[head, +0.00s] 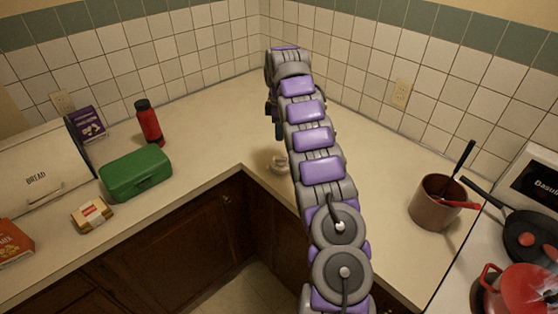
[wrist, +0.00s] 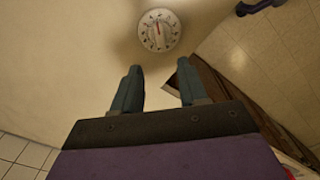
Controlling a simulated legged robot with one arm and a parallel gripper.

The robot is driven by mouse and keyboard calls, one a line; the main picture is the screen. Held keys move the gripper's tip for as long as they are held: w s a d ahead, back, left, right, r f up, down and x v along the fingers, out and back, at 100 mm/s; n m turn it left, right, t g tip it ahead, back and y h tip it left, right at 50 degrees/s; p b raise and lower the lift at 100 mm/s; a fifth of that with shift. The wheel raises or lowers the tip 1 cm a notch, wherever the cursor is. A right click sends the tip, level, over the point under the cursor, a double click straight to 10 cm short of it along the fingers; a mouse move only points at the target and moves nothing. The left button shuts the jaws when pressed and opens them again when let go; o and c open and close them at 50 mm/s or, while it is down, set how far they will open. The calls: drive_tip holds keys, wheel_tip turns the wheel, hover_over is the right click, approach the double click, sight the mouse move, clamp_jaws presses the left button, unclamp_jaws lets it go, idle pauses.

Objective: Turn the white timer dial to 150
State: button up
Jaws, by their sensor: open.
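The white timer dial (wrist: 159,30) lies on the counter in the wrist view, a round white face with dark marks around its rim and a red pointer line. The numbers are too small to read. In the head view the timer (head: 279,163) is a small pale round thing near the counter's inner corner, partly hidden behind my arm. My gripper (wrist: 157,84) is open and empty in the wrist view. Its two fingers point toward the timer, which sits beyond the fingertips and apart from them. In the head view my gripper is largely hidden by my arm.
On the left are a bread box (head: 40,160), a green box (head: 136,173), a red bottle (head: 149,122) and a small package (head: 91,214). On the right a brown pot (head: 437,203) stands beside the stove with pans (head: 528,237). The counter's inner edge runs close to the timer.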

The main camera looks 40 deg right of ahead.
sight(281, 160)
wheel_tip(281, 160, down, 12)
drive_tip(key=shift+d+r+b, duration=0.1)
drive_tip(key=shift+r+b, duration=0.15)
drive_tip(key=shift+b, duration=1)
clamp_jaws()
